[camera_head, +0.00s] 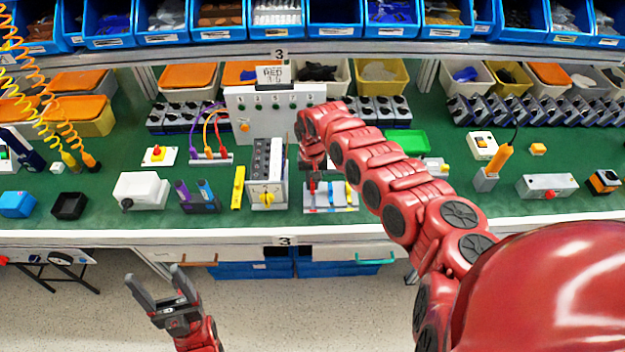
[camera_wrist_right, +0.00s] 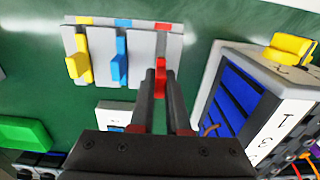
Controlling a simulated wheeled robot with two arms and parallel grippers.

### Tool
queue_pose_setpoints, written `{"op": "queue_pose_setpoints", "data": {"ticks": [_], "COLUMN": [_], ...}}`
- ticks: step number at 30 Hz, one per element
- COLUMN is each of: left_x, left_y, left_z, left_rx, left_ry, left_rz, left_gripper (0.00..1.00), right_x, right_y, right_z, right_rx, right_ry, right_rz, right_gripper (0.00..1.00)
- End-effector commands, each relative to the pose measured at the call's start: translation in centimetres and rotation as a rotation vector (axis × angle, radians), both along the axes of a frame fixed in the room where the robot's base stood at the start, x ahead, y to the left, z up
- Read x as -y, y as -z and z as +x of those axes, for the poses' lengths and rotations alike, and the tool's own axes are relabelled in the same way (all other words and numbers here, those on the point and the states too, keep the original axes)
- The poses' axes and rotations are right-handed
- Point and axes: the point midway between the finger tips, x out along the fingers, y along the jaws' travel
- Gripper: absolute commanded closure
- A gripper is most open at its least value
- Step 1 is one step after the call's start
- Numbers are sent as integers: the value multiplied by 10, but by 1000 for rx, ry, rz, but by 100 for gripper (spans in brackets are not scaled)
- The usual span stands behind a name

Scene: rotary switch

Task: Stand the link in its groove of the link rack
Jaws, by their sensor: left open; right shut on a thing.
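The link rack (camera_head: 322,208) is a light grey plate near the front of the green bench; it also shows in the wrist view (camera_wrist_right: 100,44). A yellow link (camera_wrist_right: 77,60) and a blue link (camera_wrist_right: 119,66) stand in it. My right gripper (camera_wrist_right: 161,92) is shut on the red link (camera_wrist_right: 160,76), which shows between its fingertips at the near edge of the rack, in line with the red mark. I cannot tell whether the link touches the rack. My left gripper (camera_head: 153,275) is open and empty, low in front of the bench, over the floor.
A grey switch box (camera_head: 252,188) with a yellow knob stands close beside the rack; it is large in the wrist view (camera_wrist_right: 208,85). A yellow block (camera_head: 238,187) is left of it. A green tray (camera_head: 409,142) lies behind my right arm. The bench's front strip is clear.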

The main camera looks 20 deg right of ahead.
Motion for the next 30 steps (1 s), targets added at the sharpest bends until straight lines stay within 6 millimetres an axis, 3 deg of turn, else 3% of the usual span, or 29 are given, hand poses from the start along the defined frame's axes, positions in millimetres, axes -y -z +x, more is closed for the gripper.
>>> {"op": "queue_pose_setpoints", "data": {"ticks": [30], "left_x": [0], "left_y": [-3], "left_z": [0], "left_rx": [0], "left_ry": [0], "left_rz": [0], "left_gripper": [31], "right_x": [0], "right_y": [2], "right_z": [0], "right_rx": [-1], "right_ry": [1], "right_rz": [-1], "right_gripper": [100]}}
